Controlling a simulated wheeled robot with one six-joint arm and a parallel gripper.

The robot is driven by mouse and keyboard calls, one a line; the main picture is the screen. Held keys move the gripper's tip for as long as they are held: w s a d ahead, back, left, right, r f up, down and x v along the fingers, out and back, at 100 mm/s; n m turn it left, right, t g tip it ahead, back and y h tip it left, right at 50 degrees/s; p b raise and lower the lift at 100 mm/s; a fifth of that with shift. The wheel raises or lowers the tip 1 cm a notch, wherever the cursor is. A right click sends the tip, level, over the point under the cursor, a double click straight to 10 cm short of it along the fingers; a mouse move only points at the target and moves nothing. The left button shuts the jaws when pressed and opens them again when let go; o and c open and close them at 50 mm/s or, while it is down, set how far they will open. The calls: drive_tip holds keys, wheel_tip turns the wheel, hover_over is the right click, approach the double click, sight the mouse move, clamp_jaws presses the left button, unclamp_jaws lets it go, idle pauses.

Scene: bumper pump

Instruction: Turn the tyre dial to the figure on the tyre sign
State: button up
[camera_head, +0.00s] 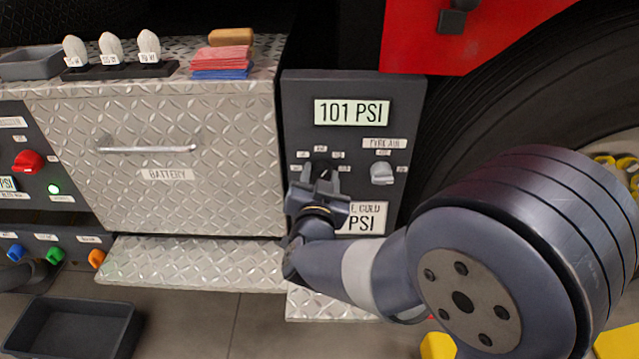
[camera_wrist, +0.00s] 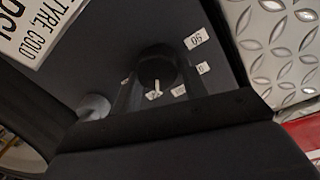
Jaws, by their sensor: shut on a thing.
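The tyre dial (camera_head: 321,168) is a small black knob on the dark upright panel (camera_head: 410,95), with small white number labels around it. My gripper (camera_head: 322,182) is shut on the dial from the front. In the wrist view the dial (camera_wrist: 156,66) sits between my two fingers, with a white pointer mark on it. One label there reads 90; the others are too small or partly covered. A display (camera_head: 351,112) above reads 101 PSI. The tyre sign (camera_head: 366,217) is partly hidden by my gripper; "COLD" and "PSI" show, its figure does not. The wrist view shows the sign (camera_wrist: 35,25) cut off.
A grey switch knob (camera_head: 382,173), labelled tyre air, is right of the dial. A metal battery drawer (camera_head: 180,190) stands left, a step plate (camera_head: 190,263) below it. A black tyre (camera_head: 500,115) is close on the right.

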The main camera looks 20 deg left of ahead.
drive_tip(key=shift+m+b, duration=0.55)
drive_tip(key=shift+m, duration=0.45)
drive_tip(key=o, duration=1)
drive_tip(key=shift+c, duration=0.2)
drive_tip(key=s+d+p, duration=0.2)
drive_tip(key=s+p, duration=0.1)
drive_tip(key=s, duration=0.7)
drive_tip(key=shift+s+r, duration=0.25)
drive_tip(key=shift+s, duration=0.05)
